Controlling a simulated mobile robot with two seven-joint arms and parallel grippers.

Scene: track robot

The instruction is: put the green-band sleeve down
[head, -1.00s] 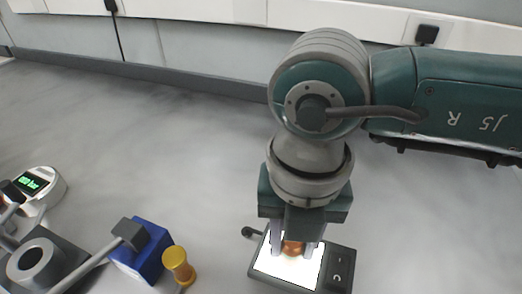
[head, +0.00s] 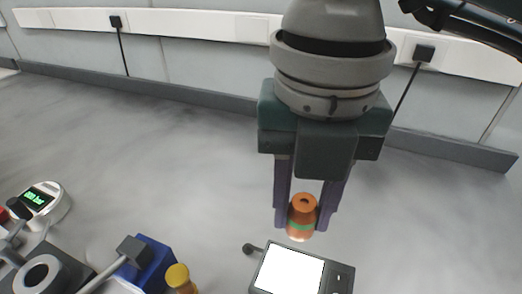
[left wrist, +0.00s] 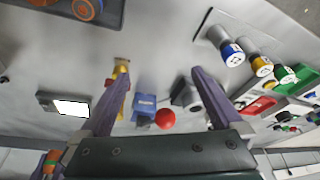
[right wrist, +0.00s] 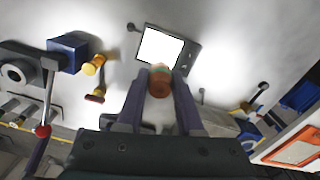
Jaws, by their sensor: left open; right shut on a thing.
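The green-band sleeve (head: 301,226), a copper-orange cylinder with a hole in its top and a green band low down, is upright in my right gripper (head: 304,220). My right gripper is shut on it, and in the head view sleeve and fingertips appear just behind the lit pad. The sleeve also shows between the fingers in the right wrist view (right wrist: 160,82) and at the lower left of the left wrist view (left wrist: 51,160). My left gripper (left wrist: 160,72) is open with nothing between its fingers. It is not seen in the head view.
The device with a lit white pad (head: 290,271) lies on the bench in front of the sleeve. To its left are a yellow spool-like part (head: 180,277), a blue block (head: 152,262) and a round meter with green digits (head: 38,202). The bench behind is bare up to the wall.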

